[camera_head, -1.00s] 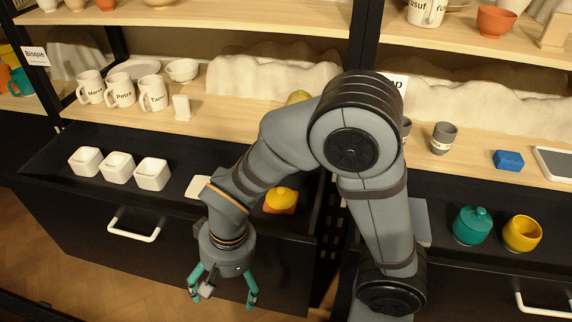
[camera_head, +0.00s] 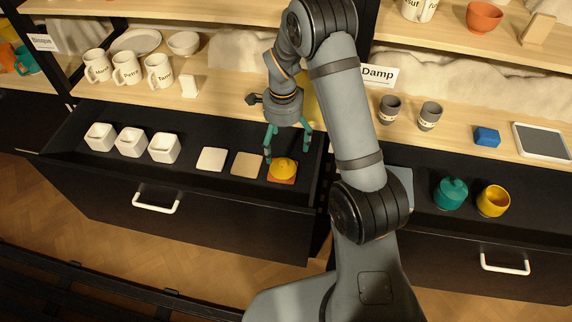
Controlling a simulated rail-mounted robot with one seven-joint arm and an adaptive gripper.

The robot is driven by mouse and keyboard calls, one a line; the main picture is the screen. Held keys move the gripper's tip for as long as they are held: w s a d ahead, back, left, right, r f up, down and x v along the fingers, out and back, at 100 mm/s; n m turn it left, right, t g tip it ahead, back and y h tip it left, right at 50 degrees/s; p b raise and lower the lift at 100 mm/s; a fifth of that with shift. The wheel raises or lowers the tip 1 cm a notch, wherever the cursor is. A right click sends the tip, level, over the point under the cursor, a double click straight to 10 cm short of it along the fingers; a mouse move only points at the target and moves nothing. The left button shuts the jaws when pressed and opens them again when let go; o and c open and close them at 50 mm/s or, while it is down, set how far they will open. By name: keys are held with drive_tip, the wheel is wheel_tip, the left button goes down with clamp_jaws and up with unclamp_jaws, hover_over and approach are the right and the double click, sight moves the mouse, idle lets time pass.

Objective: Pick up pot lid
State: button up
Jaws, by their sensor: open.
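A yellow domed lid (camera_head: 284,167) rests on a reddish square tile (camera_head: 283,181) in the open left drawer. My gripper (camera_head: 288,158) points down with its two teal fingers spread, open and empty. In the picture its fingertips appear on either side of the lid's top; I cannot tell how far above or behind it they are. A teal lidded pot (camera_head: 450,193) and a yellow pot without a lid (camera_head: 493,201) stand in the right drawer.
White (camera_head: 212,159) and tan (camera_head: 246,164) tiles lie left of the lid, with several white square cups (camera_head: 131,142) farther left. The drawer front (camera_head: 190,210) and the wooden shelf (camera_head: 225,95) bound the space. Grey cups (camera_head: 429,116) stand on the right shelf.

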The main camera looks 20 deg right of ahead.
sight(284, 161)
wheel_tip(284, 161, down, 10)
drive_tip(key=b, duration=0.2)
drive_tip(key=shift+w+d+b, duration=0.1)
drive_tip(key=shift+b, duration=0.2)
drive_tip(key=shift+r, duration=0.1)
drive_tip(key=shift+c, duration=1)
drive_tip(key=c, duration=1.1)
